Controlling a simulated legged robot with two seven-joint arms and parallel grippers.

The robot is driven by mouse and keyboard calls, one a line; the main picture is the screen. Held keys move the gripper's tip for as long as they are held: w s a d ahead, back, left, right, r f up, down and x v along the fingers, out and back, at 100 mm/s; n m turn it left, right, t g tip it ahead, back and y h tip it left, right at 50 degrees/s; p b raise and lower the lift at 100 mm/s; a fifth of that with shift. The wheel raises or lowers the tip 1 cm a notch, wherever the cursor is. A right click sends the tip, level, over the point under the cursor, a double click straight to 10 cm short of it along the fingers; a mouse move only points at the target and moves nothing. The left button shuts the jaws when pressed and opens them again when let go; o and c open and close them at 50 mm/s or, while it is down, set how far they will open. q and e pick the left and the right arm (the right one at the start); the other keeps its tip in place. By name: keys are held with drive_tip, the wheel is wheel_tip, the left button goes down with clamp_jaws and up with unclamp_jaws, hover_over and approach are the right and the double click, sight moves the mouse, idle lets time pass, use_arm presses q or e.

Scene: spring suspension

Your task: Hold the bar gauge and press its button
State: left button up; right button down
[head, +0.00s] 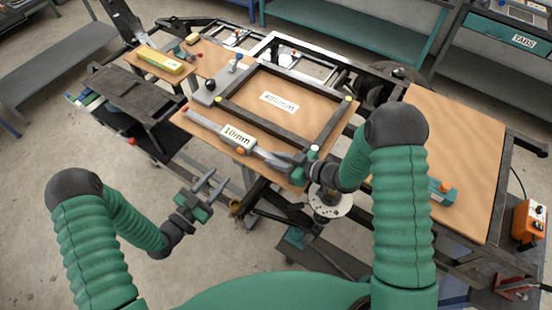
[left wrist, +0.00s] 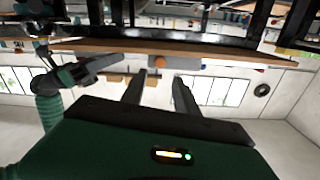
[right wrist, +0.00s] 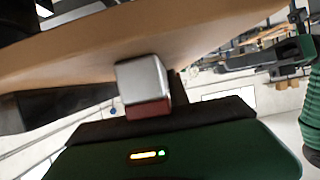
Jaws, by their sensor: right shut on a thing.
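The bar gauge (head: 237,136) is a long grey bar with a white "10mm" label and an orange button (head: 240,151) on its near side. It lies along the front edge of the wooden board. My right gripper (head: 299,162) is shut on its right end; a silver end block with a red lower part (right wrist: 143,85) fills the right wrist view between the jaws. My left gripper (head: 208,183) is open and empty, in front of and below the board. Its two fingers (left wrist: 158,90) are apart in the left wrist view, with the orange button (left wrist: 160,62) beyond them.
A dark square frame (head: 290,73) with a white label lies on the board (head: 180,118) behind the gauge. A yellow block (head: 160,61) is at the back left. Open floor lies in front of the left gripper.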

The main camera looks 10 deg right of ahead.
use_arm(q)
drive_tip(key=shift+c, duration=1.1)
drive_tip(key=shift+s+a+m, duration=0.1)
drive_tip(key=shift+s+m, duration=0.05)
drive_tip(key=shift+m, duration=0.45)
drive_tip(key=shift+c, duration=1.4)
drive_tip(key=shift+s+a+m, duration=0.2)
drive_tip(key=shift+a+m, duration=0.05)
drive_tip(key=shift+m, duration=0.65)
drive_tip(key=shift+c, duration=1.1)
drive_tip(key=m, duration=0.3)
drive_tip(key=s+a+m, duration=0.1)
drive_tip(key=m, duration=0.2)
drive_tip(key=s+a+m, duration=0.1)
drive_tip(key=m, duration=0.1)
drive_tip(key=shift+r+m+g, duration=0.2)
drive_tip(key=shift+m+g, duration=0.1)
drive_tip(key=shift+m, duration=0.1)
clamp_jaws()
drive_tip(key=m, duration=0.3)
drive_tip(key=a+m, duration=0.1)
drive_tip(key=shift+s+r+m, duration=0.2)
drive_tip(key=shift+s+m, duration=0.1)
drive_tip(key=shift+s, duration=0.1)
